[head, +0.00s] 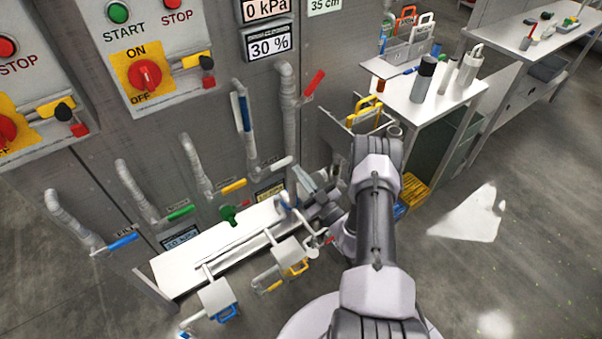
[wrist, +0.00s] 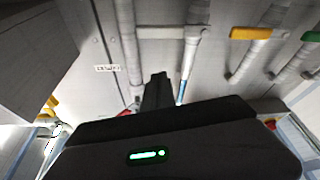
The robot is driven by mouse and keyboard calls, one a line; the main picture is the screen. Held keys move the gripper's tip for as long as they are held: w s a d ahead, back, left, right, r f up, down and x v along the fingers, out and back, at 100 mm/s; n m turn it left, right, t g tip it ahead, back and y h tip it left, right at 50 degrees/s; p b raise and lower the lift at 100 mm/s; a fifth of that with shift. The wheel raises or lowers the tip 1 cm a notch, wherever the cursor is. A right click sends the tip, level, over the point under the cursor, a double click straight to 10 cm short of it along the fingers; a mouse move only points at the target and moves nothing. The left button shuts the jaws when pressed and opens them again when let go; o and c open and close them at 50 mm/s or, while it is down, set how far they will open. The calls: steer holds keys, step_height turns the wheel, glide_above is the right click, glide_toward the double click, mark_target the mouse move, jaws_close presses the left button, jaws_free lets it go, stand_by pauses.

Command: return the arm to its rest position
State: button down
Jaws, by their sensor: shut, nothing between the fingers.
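My arm (head: 376,225) rises from the bottom of the head view and bends back down, with its wrist near the panel wall. My gripper (head: 308,183) is beside the right end of the white shelf, partly hidden by the arm. In the wrist view, my gripper (wrist: 160,78) shows as a dark body with its narrow fingers together. It is shut and holds nothing. It points towards the grey wall with its pipes.
A white side table (head: 405,93) with bottles stands behind the arm. Open grey floor (head: 520,250) lies to the right.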

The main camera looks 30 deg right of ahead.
steer(key=a+r+n+g+y, duration=0.5)
steer(key=a+r+n+y, duration=0.75)
steer(key=n, duration=0.35)
steer(key=s+a+r+n+g+y, duration=0.2)
steer(key=s+a+r+n+g, duration=0.2)
steer(key=a+r+n+g, duration=0.25)
steer(key=s+a+r+n+g+y, duration=0.1)
steer(key=s+a+r+n+g, duration=0.25)
steer(key=a+n+g, duration=0.5)
steer(key=s+a+r+n+g+h, duration=0.1)
steer(key=s+a+n+h, duration=0.15)
steer(key=s+n, duration=0.35)
steer(key=s+a+r+n+g+h, duration=0.1)
steer(key=s+a+n+g+h, duration=0.15)
steer(key=s+n, duration=0.4)
steer(key=s+d+r+n+t+h, duration=0.2)
steer(key=n+h, duration=0.3)
steer(key=n, duration=0.5)
steer(key=s+d+r+n+t+h, duration=0.2)
steer(key=d+n+t+h, duration=0.3)
steer(key=n, duration=0.5)
steer(key=shift+s+d, duration=0.15)
steer(key=shift+s, duration=0.25)
